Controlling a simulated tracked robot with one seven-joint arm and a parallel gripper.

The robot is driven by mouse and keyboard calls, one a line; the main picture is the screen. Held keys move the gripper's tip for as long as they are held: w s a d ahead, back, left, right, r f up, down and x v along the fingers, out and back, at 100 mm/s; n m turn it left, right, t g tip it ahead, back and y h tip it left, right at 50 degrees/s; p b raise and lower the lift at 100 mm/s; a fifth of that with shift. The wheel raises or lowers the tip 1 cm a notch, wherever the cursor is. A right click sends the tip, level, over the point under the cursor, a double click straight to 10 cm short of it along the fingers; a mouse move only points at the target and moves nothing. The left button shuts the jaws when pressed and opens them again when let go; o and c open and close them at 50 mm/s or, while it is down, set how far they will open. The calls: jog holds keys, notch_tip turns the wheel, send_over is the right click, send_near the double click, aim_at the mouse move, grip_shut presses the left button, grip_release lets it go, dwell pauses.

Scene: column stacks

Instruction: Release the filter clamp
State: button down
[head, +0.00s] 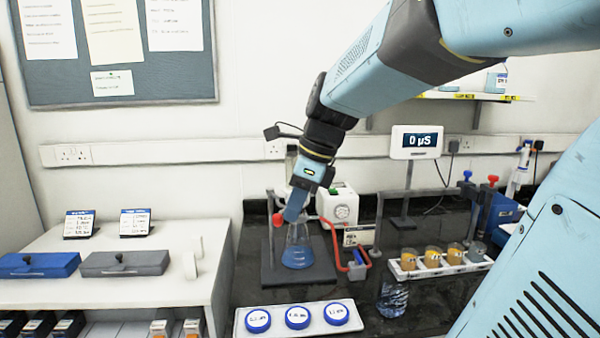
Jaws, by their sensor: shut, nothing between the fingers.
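A glass flask (297,257) with blue liquid stands on a dark base plate (275,287) near the middle of the bench. A red knob (277,220) shows at the left of the flask's top, beside my gripper; I cannot tell for certain whether it belongs to the filter clamp. My gripper (292,217) points down at the top of the flask and is shut with nothing held. It hides most of the flask neck and whatever is fixed there. I cannot tell whether it touches the glass or the clamp.
A red tube (334,250) runs right of the flask to a white pump-like unit (338,206). In front lies a white tray (272,328) with three blue-lidded dishes. A rack (405,273) of several small beakers and a clear beaker (392,300) stand right. A display (417,142) reads 0 µS.

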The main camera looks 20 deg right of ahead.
jog(key=shift+a, duration=0.85)
jog(key=shift+d, duration=0.1)
jog(key=s+d+r, duration=0.3)
jog(key=d+r, duration=0.3)
jog(key=r, duration=0.3)
jog(key=shift+s+r, duration=0.35)
jog(key=shift+d, duration=0.1)
